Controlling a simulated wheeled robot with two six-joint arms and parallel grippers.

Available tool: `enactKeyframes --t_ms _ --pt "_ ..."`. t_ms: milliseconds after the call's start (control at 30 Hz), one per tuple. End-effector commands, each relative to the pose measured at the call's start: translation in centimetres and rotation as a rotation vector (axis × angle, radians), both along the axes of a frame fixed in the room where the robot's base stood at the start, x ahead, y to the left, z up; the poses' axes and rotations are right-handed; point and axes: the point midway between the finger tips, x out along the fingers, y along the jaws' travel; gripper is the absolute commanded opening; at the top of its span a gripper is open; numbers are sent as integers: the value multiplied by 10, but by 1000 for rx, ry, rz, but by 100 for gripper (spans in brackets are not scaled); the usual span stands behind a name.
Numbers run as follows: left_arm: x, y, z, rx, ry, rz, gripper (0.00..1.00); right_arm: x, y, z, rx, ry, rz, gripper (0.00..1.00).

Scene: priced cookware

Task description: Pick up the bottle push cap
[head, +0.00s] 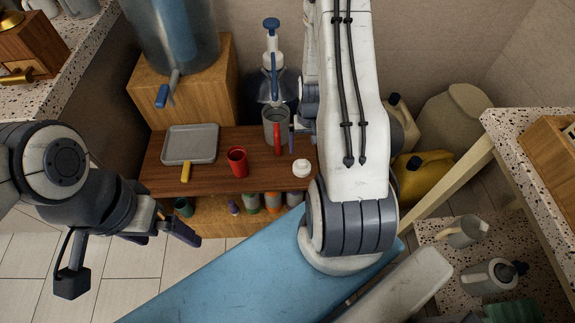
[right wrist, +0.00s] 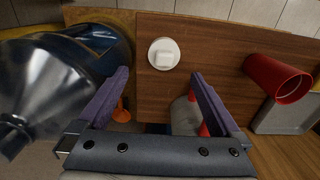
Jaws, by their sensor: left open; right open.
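A small white round cap with a raised square top (head: 301,168) lies on the brown wooden table (head: 220,180), near its right end. It also shows in the right wrist view (right wrist: 164,54), just beyond the fingertips and in line with the gap between them. My right gripper (right wrist: 160,76) is open and empty, its two purple fingers spread. In the head view it is mostly hidden behind my right arm. My left gripper (head: 160,236) is open and empty, low at the left in front of the table.
A red cup (head: 237,161), a grey pan with yellow handle (head: 190,143) and a grey mug with red handle (head: 272,125) stand on the table. A clear pump bottle (head: 271,88) is behind. Bottles fill the shelf below. A blue surface (head: 235,286) lies in front.

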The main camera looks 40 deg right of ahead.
Motion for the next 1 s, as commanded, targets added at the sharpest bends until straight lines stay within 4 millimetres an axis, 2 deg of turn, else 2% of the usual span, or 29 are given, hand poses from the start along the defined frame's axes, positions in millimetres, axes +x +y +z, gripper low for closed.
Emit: enactKeyframes --t_ms 300,533,800,1000 --pt "0 0 -7 0 0 0 99 3 5 -48 3 4 5 100" --pt "0 0 -9 0 0 0 99 4 5 -65 2 3 5 100" --pt "0 0 -17 0 0 0 99 8 5 -104 2 3 0 100" --pt "0 0 -17 0 0 0 99 8 4 -109 1 1 1 100"
